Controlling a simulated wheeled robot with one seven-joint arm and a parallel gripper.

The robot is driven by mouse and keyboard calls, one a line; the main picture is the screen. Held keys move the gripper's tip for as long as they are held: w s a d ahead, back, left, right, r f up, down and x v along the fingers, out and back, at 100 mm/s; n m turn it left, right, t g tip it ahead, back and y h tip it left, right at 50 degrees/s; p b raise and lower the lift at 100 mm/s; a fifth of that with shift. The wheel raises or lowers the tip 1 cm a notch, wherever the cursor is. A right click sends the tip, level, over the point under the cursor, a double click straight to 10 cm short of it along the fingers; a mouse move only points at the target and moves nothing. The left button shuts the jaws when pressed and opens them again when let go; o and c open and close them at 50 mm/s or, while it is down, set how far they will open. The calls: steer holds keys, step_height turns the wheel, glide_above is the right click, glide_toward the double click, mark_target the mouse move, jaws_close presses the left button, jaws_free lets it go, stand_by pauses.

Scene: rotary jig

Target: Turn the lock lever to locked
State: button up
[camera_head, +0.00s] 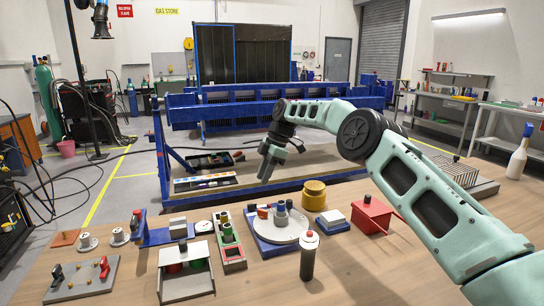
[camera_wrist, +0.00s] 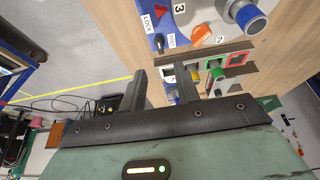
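The rotary jig has a blue base (camera_head: 264,238) and a white disc (camera_head: 290,235) bearing grey pegs, right of the table's middle. A small dark upright piece stands by the labels. Which label the lever points at is unclear. My gripper (camera_wrist: 162,72) is open and empty, above and apart from the jig.
A yellow cylinder (camera_head: 314,195) and a red box (camera_head: 371,217) are behind and to the right. The front right of the table is bare.

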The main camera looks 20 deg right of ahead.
steer(key=p+v, duration=0.1)
steer(key=v, duration=0.6)
steer(key=shift+r+p, duration=0.3)
steer(key=shift+p, duration=0.05)
steer(key=s+a+r+m, duration=0.1)
steer(key=s+a+r, duration=0.1)
steer(key=s+a, duration=0.35)
steer(key=s+a+r+m, duration=0.1)
steer(key=s+a+r, duration=0.1)
steer(key=a, duration=0.7)
steer(key=s+a+m+h, duration=0.1)
steer(key=s+a, duration=0.3)
steer(key=s, duration=0.4)
steer(key=s+a+m+h, duration=0.1)
steer(key=s+a, duration=0.3)
steer(key=s, duration=0.4)
steer(key=s+d+f+m, duration=0.2)
steer(key=s+d, duration=0.1)
steer(key=s, duration=0.6)
steer(key=s+d+f+m+h, duration=0.1)
steer(key=s+d+f+m, duration=0.1)
steer(key=s, duration=0.8)
steer(key=s+d+f+m, duration=0.2)
steer(key=s+d+f, duration=0.1)
steer(key=s, duration=0.7)
steer(key=shift+s+d+m+h, duration=0.2)
steer(key=shift+d+m+h, duration=0.15)
steer(key=shift+d, duration=0.2)
